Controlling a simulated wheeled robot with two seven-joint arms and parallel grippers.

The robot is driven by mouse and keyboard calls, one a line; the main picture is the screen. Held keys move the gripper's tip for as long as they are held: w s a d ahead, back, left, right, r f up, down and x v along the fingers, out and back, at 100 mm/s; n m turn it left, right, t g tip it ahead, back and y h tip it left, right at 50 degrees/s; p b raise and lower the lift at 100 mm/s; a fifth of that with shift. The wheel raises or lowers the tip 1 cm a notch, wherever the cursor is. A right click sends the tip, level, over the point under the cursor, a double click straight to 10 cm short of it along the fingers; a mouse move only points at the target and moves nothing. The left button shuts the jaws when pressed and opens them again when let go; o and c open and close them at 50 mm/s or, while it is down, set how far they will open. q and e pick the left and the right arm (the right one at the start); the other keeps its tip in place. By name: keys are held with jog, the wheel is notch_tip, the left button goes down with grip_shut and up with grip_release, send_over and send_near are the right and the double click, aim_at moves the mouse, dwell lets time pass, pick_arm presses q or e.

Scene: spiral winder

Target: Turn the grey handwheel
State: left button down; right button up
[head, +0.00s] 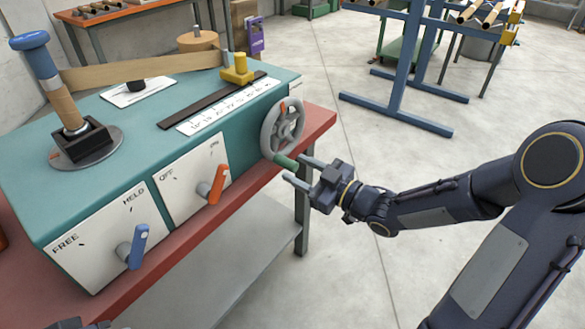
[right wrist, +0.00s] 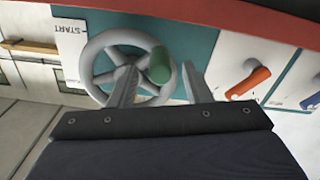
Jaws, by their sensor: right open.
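The grey handwheel (head: 283,128) is mounted on the right end of the teal machine. It has spokes and a green handle (head: 286,162) low on its rim, pointing outward. My right gripper (head: 297,171) is open at the handle, with one finger on either side of it. In the right wrist view the handwheel (right wrist: 125,65) lies beyond the fingers, and the green handle (right wrist: 159,65) sits between the open fingertips (right wrist: 158,82). I cannot tell whether a finger touches it. Only a small dark part of my left gripper may show at the bottom left edge of the head view.
The teal machine (head: 75,200) stands on a red-topped bench (head: 322,124). An orange lever (head: 217,185) and a blue lever (head: 138,247) stick out from its front panels. A blue rack (head: 400,80) stands behind on the open concrete floor.

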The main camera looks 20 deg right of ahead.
jog(key=shift+x, duration=1.25)
grip_shut()
